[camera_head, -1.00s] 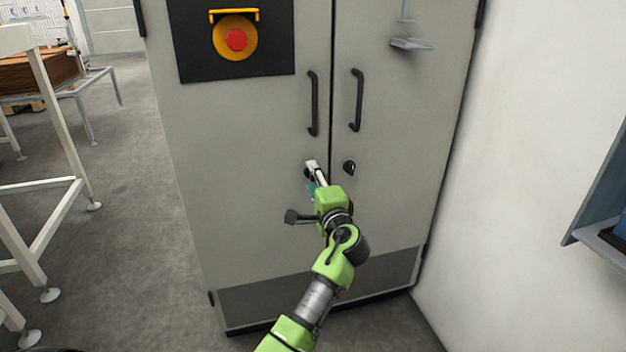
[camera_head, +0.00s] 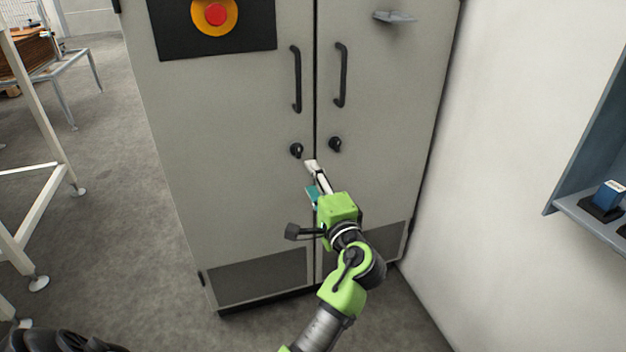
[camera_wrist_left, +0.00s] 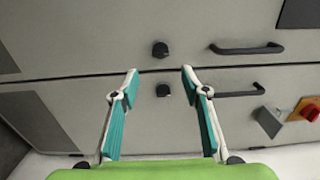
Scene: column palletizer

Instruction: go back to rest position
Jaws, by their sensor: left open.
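My left gripper (camera_head: 311,178) is in front of the grey cabinet (camera_head: 225,180), just below and right of the left black knob (camera_head: 296,150). In the left wrist view my left gripper (camera_wrist_left: 161,70) has its two teal-lined fingers spread, with nothing between them. There, one knob (camera_wrist_left: 162,90) shows between the fingers and another knob (camera_wrist_left: 160,49) shows just beyond the tips. Both knobs look free of the fingers. The right knob (camera_head: 335,144) is on the other door. My right gripper is not in view.
The cabinet doors look closed, with black handles (camera_head: 296,79) (camera_head: 341,75) and a red emergency button (camera_head: 216,14) above. A white wall (camera_head: 500,170) and a shelf (camera_head: 592,222) with a blue item stand at the right. Grey floor is open at the left, beside a white frame (camera_head: 45,120).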

